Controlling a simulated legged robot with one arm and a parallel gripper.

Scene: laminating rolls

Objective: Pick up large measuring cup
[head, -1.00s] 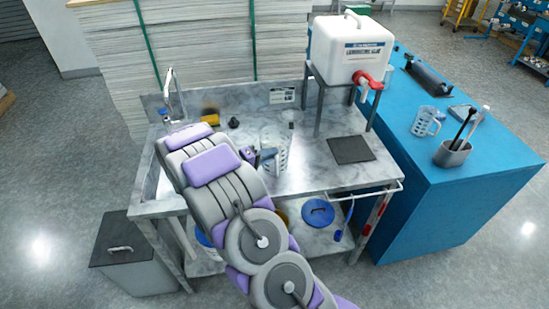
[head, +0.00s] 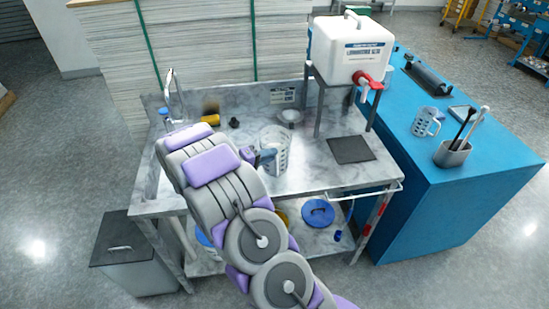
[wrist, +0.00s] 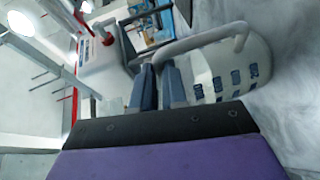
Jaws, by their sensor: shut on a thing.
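The large measuring cup (head: 281,146), clear with dark printed marks, stands over the steel bench right of my gripper (head: 267,157) in the head view. In the wrist view the cup (wrist: 232,72) is to the right and its pale handle crosses just in front of my gripper (wrist: 160,72). The blue-grey fingers are close together and shut on the handle. I cannot tell whether the cup's base touches the bench. My arm hides part of the bench in front.
A white tank (head: 350,50) with a red tap stands on a metal stand (head: 318,105). A small bowl (head: 290,117) is behind the cup, and a dark mat (head: 351,149) lies to its right. A smaller cup (head: 426,122) and tool holder (head: 452,153) stand on the blue table (head: 430,190).

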